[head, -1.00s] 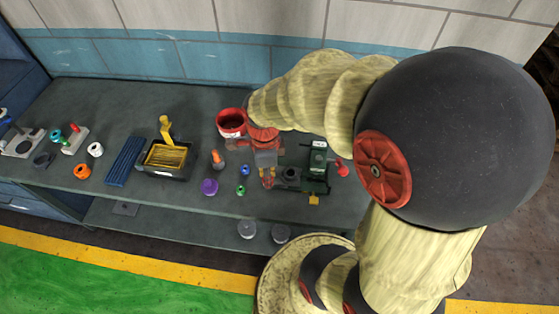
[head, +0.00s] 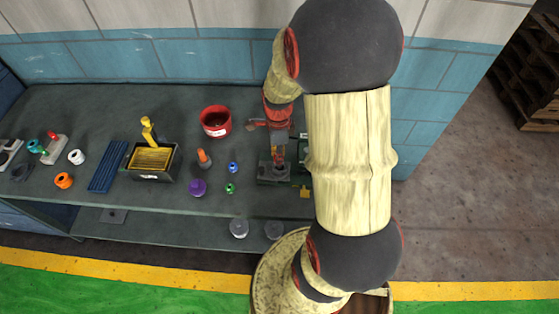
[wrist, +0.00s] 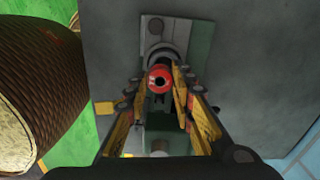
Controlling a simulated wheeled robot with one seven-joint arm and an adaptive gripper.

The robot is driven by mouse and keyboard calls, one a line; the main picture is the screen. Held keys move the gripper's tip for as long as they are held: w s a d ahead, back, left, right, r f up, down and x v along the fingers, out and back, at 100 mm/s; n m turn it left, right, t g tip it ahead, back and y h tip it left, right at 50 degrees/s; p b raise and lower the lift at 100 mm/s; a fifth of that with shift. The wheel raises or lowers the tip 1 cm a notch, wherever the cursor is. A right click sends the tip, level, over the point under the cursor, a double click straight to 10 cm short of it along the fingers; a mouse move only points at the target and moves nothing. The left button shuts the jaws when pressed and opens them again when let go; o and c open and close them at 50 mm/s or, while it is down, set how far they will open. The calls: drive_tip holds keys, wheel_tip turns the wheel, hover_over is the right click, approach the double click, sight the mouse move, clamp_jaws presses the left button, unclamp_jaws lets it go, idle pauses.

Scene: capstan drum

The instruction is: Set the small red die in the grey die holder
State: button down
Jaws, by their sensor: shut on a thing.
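My gripper (head: 279,157) points down over the green machine on the bench, with its fingers closed. In the wrist view my gripper (wrist: 163,88) is shut on the small red die (wrist: 160,79), a short ring with a dark hole. The grey die holder (wrist: 160,52) shows just beyond the die, on a pale green base plate. In the head view the holder (head: 281,174) is just below the fingertips. I cannot tell whether the die touches the holder. My arm hides much of the machine.
The green machine (head: 299,168) stands close right of the fingers. A black tray (head: 152,175) stands farther left.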

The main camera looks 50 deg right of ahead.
drive_tip(key=shift+d+f, duration=0.15)
drive_tip(key=shift+f, duration=0.1)
drive_tip(key=shift+w+d+f+b, duration=0.15)
drive_tip(key=shift+f+b, duration=0.1)
drive_tip(key=shift+f, duration=0.6)
drive_tip(key=shift+s+d+f+b, duration=0.1)
drive_tip(key=shift+f+b, duration=0.1)
drive_tip(key=shift+f, duration=0.65)
drive_tip(key=shift+f, duration=0.45)
drive_tip(key=shift+f+b, duration=0.2)
drive_tip(key=shift+b, duration=0.15)
drive_tip(key=c, duration=1.6)
unclamp_jaws()
drive_tip(key=shift+a, duration=0.1)
drive_tip(key=shift+o, duration=0.5)
drive_tip(key=shift+r, duration=0.15)
